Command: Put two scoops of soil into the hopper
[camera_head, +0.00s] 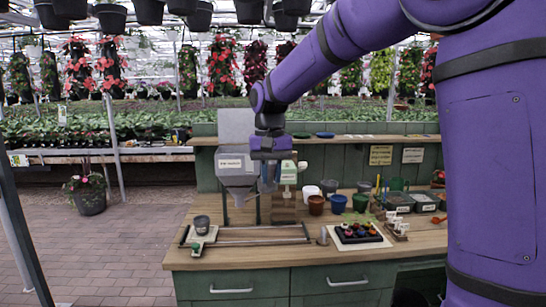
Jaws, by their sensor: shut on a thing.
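The grey hopper (238,166) has a white label and tapers down to a narrow spout above the left part of the wooden bench. My gripper (269,184) points down just right of the hopper, in front of a green-and-white item (289,172). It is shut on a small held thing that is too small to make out. No scoop or loose soil can be told apart with certainty. Dark labelled bins (398,201) stand at the bench's right; their contents are unclear.
A dark grey pot (202,225) stands on a pale carriage at the left end of a rail frame (250,241). Coloured pots (338,203) stand along the back. A black tray (358,233) with colourful items is front right. The front wooden strip (265,257) is clear.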

